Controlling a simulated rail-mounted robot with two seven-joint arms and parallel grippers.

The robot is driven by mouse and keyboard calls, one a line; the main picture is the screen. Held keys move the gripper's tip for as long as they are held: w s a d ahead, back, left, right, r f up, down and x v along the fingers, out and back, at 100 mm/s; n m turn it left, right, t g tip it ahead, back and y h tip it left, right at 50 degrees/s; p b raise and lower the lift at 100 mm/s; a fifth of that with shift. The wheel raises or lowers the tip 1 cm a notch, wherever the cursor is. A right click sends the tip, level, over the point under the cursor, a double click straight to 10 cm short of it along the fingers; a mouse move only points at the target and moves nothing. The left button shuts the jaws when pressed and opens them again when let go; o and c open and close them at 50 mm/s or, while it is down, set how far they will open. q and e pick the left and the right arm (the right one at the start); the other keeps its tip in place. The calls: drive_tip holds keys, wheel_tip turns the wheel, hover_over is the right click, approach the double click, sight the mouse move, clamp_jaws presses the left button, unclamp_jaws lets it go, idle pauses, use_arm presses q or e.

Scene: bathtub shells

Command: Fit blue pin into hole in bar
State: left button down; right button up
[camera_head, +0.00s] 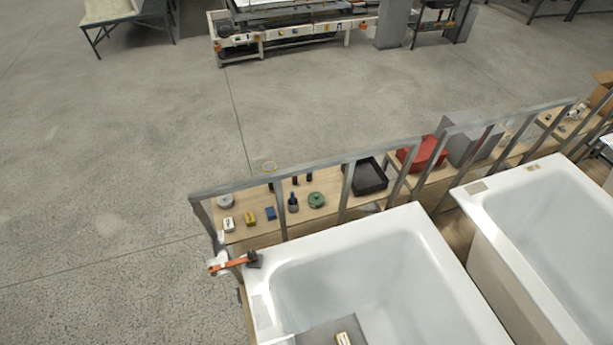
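A small dark-blue upright piece (293,203), shaped like a bottle or pin, stands on the wooden shelf behind the near tub. A small blue block (270,214) lies to its left. I cannot tell which of them is the blue pin. A grey metal bar (310,163) runs along the top of the rail frame in front of the shelf. No hole in it can be made out at this size. Neither of my grippers shows in this view.
White bathtub shells (370,262) fill the lower right. The shelf also holds a yellow block (250,218), a green roll (316,200), a black tray (369,178) and a red box (422,153). An orange-handled tool (230,263) lies at the near tub's left corner. Open floor lies left.

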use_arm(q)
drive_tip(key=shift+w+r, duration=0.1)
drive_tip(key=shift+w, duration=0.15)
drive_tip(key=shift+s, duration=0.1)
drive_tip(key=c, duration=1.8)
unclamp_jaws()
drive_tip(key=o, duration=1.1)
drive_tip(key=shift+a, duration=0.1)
